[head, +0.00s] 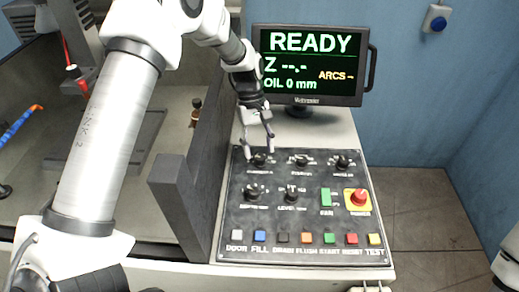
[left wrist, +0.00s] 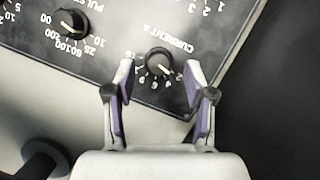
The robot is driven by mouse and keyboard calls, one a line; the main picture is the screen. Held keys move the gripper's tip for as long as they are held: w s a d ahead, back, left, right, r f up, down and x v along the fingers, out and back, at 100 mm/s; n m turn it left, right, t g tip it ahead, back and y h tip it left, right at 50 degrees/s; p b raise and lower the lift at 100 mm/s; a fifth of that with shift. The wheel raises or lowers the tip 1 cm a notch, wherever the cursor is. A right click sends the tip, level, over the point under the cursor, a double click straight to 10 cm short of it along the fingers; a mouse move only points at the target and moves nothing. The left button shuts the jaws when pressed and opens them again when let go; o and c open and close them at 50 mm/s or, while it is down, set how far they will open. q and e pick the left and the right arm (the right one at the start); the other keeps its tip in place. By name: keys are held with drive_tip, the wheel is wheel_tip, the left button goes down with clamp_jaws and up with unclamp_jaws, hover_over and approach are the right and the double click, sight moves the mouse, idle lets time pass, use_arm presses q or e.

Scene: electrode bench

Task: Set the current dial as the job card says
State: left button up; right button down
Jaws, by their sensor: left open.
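The current dial (left wrist: 160,62) is a round black knob labelled "CURRENT A", upside down in the left wrist view. Its white mark points to the lower right there, and the small numbers around it are hard to read. In the head view it is the top-left knob (head: 261,159) of the black control panel (head: 235,215). My left gripper (head: 258,143) is open above the dial, and in the left wrist view its fingers (left wrist: 158,85) stand either side of it, apart from it. I see no job card. My right gripper is not in view.
Other knobs (head: 301,160) sit close by to the right and below. A red stop button (head: 358,197) and a row of coloured buttons (head: 305,238) are lower on the panel. A monitor (head: 311,65) reading "READY" stands behind. A dark grey wall (head: 185,195) rises left of the panel.

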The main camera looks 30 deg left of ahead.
sight(260, 160)
use_arm(q)
wheel_tip(260, 160, down, 2)
drive_tip(key=shift+d+f, duration=0.1)
drive_tip(key=shift+f, duration=0.15)
drive_tip(key=shift+s+d+r, duration=0.1)
drive_tip(key=shift+s+r, duration=0.05)
drive_tip(key=shift+s, duration=0.05)
drive_tip(key=shift+c, duration=0.7)
clamp_jaws()
